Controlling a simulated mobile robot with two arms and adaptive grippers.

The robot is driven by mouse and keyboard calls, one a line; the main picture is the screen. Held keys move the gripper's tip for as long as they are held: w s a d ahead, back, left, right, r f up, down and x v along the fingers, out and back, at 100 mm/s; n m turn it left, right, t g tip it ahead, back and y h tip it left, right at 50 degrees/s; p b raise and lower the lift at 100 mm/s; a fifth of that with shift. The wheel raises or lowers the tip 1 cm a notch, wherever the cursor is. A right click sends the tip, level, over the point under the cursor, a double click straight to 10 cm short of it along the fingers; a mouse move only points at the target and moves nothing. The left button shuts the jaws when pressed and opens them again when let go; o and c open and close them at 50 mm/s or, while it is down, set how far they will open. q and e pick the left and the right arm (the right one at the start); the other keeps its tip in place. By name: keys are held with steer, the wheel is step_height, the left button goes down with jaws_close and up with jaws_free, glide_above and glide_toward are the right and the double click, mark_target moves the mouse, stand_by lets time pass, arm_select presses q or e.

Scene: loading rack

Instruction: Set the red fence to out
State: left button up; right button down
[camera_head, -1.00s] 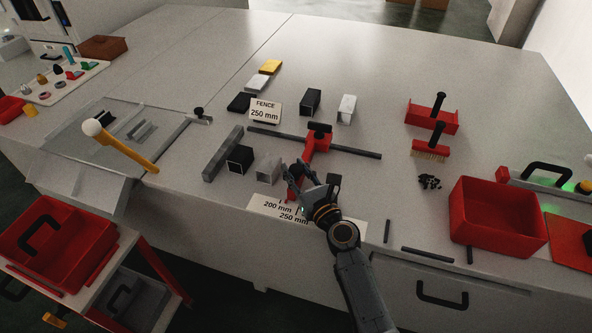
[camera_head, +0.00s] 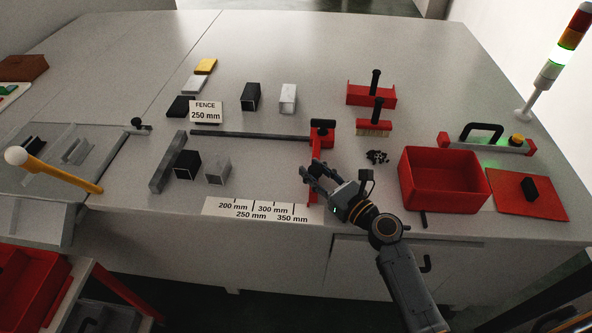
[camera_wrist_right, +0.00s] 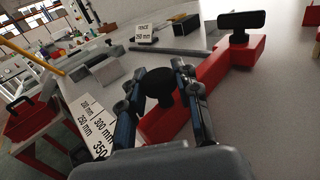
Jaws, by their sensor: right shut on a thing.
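The red fence (camera_head: 314,158) stands at the right end of the dark rail (camera_head: 250,135), with a black T-shaped handle (camera_head: 323,125) on its far end. Its near end lies by the 350 mm end of the white scale plate (camera_head: 262,209). My right gripper (camera_head: 316,182) is at the near end of the fence. In the right wrist view its fingers are closed around a round black knob (camera_wrist_right: 160,82) on the red fence (camera_wrist_right: 215,72). The gripper hides part of the fence in the head view. My left gripper is in neither view.
A "FENCE 250 mm" sign (camera_head: 206,110) stands behind the rail. Grey and black blocks (camera_head: 217,171) sit before it. A red bin (camera_head: 445,182), a brush (camera_head: 374,125) and black bits (camera_head: 377,157) lie to the right. Some table behind the rail is clear.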

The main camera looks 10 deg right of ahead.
steer(key=shift+s+d+f, duration=0.1)
steer(key=shift+d, duration=0.2)
steer(key=c, duration=0.9)
jaws_free()
steer(key=shift+c, duration=0.2)
steer(key=v, duration=1.2)
